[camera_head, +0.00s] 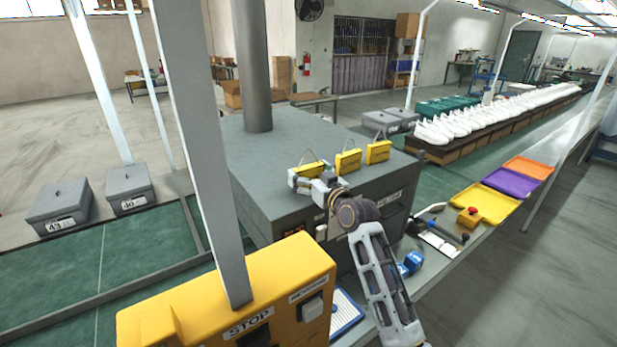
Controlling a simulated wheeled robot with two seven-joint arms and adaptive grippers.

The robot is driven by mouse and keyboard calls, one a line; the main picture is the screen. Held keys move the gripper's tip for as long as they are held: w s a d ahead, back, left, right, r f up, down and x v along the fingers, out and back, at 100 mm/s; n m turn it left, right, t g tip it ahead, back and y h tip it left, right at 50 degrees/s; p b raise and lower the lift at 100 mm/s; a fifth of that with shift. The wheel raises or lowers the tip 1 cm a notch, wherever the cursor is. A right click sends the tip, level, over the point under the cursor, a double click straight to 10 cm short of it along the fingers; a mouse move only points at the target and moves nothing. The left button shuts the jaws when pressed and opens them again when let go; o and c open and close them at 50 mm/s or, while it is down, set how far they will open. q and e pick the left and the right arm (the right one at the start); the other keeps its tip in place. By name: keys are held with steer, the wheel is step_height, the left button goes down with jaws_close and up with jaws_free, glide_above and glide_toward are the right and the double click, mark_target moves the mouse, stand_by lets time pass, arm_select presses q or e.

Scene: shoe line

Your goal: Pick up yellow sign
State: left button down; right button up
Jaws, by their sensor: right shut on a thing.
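Three small yellow signs with wire-like handles stand in a row on top of the grey machine (262,165). The left yellow sign (310,170) is at my right gripper (302,184), which is shut on it and hides part of it. The middle yellow sign (348,162) and the right yellow sign (378,151) stand apart from the gripper, upright near the machine's edge. I cannot tell whether the held sign still touches the machine top. My left gripper is not in view.
A yellow stop box (235,290) and a grey post stand in front. Grey lidded boxes (60,207) are at left. Yellow (485,204), purple (512,184) and orange trays (530,168) lie along the right bench. White shoe forms (470,122) line the conveyor behind.

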steer(key=shift+r, duration=0.1)
steer(key=shift+r+b, duration=0.6)
steer(key=shift+r, duration=4.35)
steer(key=shift+f, duration=0.1)
